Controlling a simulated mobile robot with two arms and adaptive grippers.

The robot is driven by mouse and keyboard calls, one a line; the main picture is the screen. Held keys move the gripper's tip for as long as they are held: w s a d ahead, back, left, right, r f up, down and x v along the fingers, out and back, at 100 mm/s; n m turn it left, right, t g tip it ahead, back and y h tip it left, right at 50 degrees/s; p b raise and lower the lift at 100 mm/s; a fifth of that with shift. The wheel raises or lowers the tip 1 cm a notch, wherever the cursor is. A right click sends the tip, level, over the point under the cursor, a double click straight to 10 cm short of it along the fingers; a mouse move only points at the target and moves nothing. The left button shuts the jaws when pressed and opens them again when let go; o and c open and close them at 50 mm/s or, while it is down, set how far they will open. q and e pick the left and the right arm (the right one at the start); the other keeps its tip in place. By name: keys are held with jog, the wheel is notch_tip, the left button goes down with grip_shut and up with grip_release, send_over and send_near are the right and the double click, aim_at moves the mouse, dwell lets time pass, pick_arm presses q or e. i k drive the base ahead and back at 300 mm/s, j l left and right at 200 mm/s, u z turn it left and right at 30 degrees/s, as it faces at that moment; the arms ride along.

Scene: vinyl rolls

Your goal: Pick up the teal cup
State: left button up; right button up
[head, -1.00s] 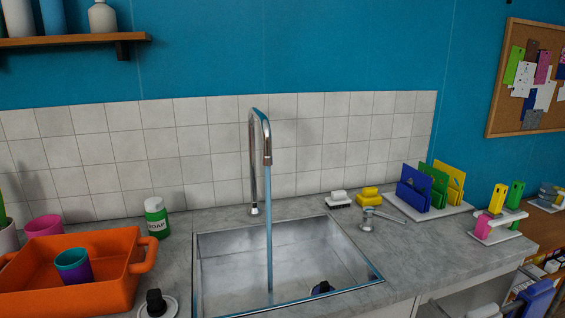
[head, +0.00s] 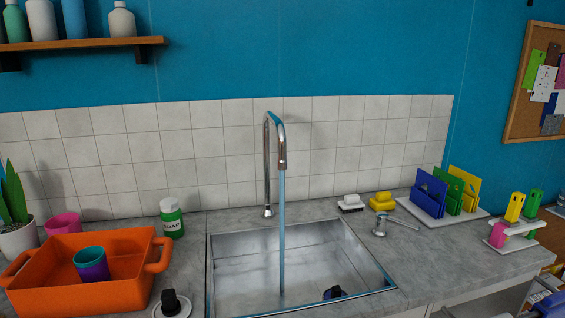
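The teal cup (head: 90,262), teal at the top and purple lower down, stands inside the orange tub (head: 120,242) at the left of the counter. Its open rim faces up. Neither of my grippers can be made out clearly in the head view.
A pink cup (head: 62,225) stands behind the tub, beside a potted plant (head: 15,215). A green soap bottle (head: 172,219) is right of the tub. Water runs from the faucet (head: 268,170) into the steel sink (head: 235,268).

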aim_at(94, 269)
jog(key=u, duration=1.3)
